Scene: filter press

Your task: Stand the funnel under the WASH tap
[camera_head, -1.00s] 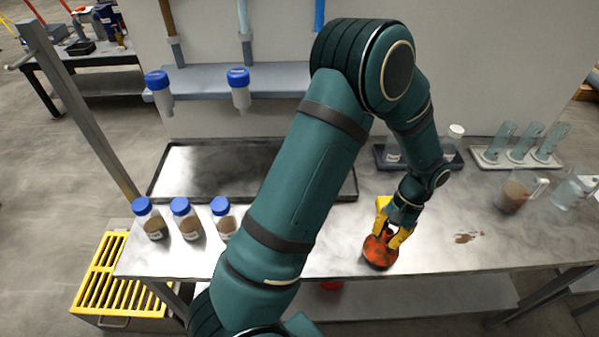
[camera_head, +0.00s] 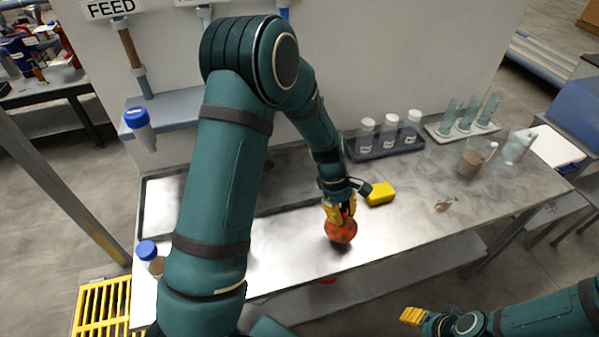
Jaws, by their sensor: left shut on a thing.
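My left gripper (camera_head: 340,209) is shut on an orange-red, dark-mottled round thing (camera_head: 341,231), which I take to be the funnel. It is at or just above the steel bench (camera_head: 400,222), near the front edge; contact is unclear. The FEED sign (camera_head: 111,8) is at the top left, above a brown pipe (camera_head: 131,48). A second sign (camera_head: 194,2) is cut off at the top edge, so I cannot read WASH. A blue pipe (camera_head: 284,12) shows behind my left arm. My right gripper (camera_head: 413,316) is low at the right, in front of the bench; its jaws are unclear.
White-capped bottles (camera_head: 390,128), a tube rack (camera_head: 437,133) and a brown-filled beaker (camera_head: 473,162) stand at the back right. A brown stain (camera_head: 443,205) marks the bench.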

